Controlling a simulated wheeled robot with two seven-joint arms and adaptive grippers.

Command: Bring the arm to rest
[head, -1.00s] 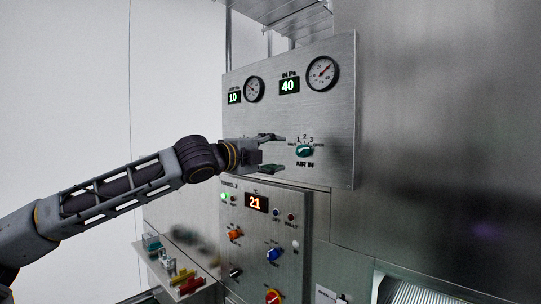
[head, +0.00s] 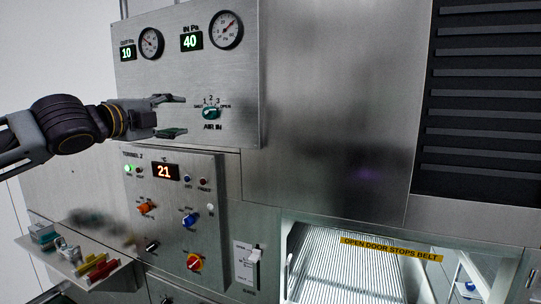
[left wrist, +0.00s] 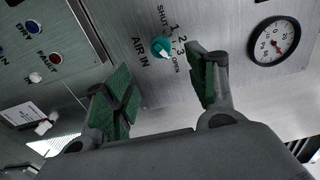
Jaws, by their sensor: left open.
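My left gripper (head: 178,116) is open and empty in front of the metal upper control panel. Its two green-padded fingers spread above and below the level of the teal AIR IN knob (head: 211,113), just left of it in the head view. In the left wrist view the open gripper (left wrist: 162,85) has the AIR IN knob (left wrist: 161,47) beyond the gap between its fingers, not touching them. The knob's white mark points towards the 3 and OPEN side in the wrist view. My right gripper is not in view.
Below is a second panel (head: 177,251) with a red 21 display, coloured knobs and lamps. A shelf (head: 106,276) with small coloured items stands at lower left. At right is an opening with a ribbed belt (head: 345,262) and a yellow label (head: 391,249).

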